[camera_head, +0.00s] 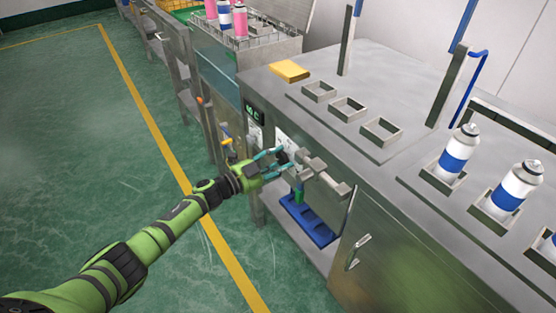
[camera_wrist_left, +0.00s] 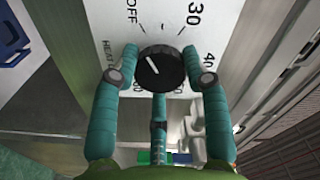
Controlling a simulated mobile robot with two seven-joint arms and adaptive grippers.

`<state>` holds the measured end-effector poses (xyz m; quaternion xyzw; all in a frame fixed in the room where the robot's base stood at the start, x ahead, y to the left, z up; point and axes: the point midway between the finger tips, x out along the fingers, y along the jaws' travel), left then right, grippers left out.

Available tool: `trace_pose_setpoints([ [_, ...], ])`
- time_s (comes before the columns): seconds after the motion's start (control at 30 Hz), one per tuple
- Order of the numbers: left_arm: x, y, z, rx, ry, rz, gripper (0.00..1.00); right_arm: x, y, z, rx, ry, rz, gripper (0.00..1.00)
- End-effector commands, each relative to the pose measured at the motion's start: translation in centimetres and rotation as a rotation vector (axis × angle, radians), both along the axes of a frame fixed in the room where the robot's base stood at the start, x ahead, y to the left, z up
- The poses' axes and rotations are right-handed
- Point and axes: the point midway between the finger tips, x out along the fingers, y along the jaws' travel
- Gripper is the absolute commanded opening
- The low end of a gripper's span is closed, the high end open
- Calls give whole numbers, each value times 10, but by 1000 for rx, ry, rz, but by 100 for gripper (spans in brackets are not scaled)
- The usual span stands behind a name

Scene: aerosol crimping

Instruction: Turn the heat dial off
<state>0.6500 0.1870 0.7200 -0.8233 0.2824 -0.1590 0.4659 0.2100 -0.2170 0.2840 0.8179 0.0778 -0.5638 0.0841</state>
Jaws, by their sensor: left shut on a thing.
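The heat dial (camera_wrist_left: 161,68) is a round black knob with a white pointer line on a pale panel (camera_wrist_left: 240,25) marked OFF, HEAT, 30 and other numbers. The pointer leans to the upper left, roughly toward the OFF side. My left gripper (camera_wrist_left: 160,76) is shut on the dial, with one teal finger at its left and one at its right; a third teal part shows below it. In the head view my left gripper (camera_head: 277,163) reaches the front face of the metal bench, and its fingers partly hide the dial (camera_head: 283,157). My right gripper is not in view.
The metal bench (camera_head: 400,95) has square holders on top, some with blue-and-white cans (camera_head: 458,152). A yellow block (camera_head: 289,71) lies near its back corner. Grey bracket parts (camera_head: 325,175) jut out beside my gripper, above a blue tray (camera_head: 308,222). Green floor at left is clear.

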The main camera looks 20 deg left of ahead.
Motion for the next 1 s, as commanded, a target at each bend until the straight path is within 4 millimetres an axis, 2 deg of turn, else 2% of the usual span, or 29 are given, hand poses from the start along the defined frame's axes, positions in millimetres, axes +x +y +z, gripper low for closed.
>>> trace_pose_setpoints([
  [0.03, -3, -6, -2, -2, 1, -15, 13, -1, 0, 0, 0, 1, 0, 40],
  [0.27, -3, -6, -2, -2, 0, -16, 13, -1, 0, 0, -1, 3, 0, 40],
  [0.3, -3, -6, -1, -2, 0, -16, 54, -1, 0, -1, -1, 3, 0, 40],
  [0.33, -3, -6, -1, -2, 0, -16, 66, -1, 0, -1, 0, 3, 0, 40],
  [0.37, -3, -6, -1, -2, -1, -15, 69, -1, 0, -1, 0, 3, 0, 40],
  [0.77, -4, 1, -1, 1, -1, -4, 69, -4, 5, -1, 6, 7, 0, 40],
  [0.87, -14, 9, -1, 3, 0, -3, 69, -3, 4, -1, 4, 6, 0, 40],
  [1.0, -37, 26, -2, 2, 3, -4, 69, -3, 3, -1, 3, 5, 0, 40],
])
